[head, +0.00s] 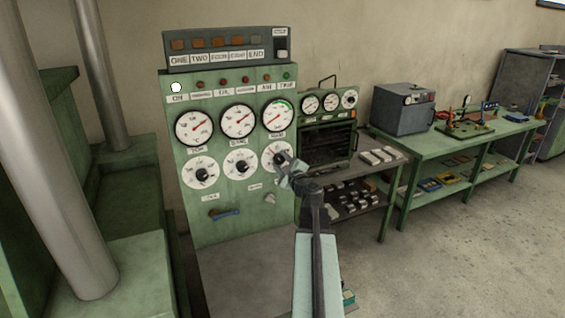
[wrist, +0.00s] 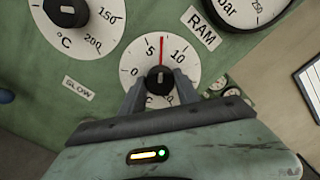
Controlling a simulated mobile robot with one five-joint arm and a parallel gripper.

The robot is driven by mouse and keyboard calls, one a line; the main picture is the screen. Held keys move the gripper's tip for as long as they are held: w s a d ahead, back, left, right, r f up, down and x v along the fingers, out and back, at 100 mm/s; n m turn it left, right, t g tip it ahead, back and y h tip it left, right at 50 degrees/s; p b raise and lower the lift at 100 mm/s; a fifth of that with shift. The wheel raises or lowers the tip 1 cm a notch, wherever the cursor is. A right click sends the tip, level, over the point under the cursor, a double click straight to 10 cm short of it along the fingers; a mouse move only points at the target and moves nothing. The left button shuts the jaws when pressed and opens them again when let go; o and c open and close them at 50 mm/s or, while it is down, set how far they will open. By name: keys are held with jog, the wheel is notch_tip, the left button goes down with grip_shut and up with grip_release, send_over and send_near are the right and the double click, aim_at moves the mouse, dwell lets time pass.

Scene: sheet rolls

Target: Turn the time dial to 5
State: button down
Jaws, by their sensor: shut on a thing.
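A white round dial (wrist: 190,62) marked 0, 5, 10 sits in the middle of the wrist view; it is the right dial (head: 266,164) of the panel's lower row in the head view. Its own name label is not readable. Its black knob (wrist: 158,76) is at the centre. A red pointer line (wrist: 162,50) stands nearly upright between 5 and 10, a little nearer 5. My gripper (head: 285,163) is shut on the knob, one finger on each side. The gripper hides the dial's lower part.
A dial (wrist: 92,42) marked 150 and 200 °C is to the left. A gauge (wrist: 245,12) and a RAM label (wrist: 200,28) are at upper right. A shelf cart (head: 385,170) stands close to the right.

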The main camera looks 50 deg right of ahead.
jog(key=shift+s+n, duration=0.1)
jog(key=shift+n, duration=1.9)
jog(key=c, duration=0.9)
grip_release()
jog(key=v, duration=0.7)
jog(key=shift+s+a, duration=0.15)
jog(key=shift+s, duration=0.2)
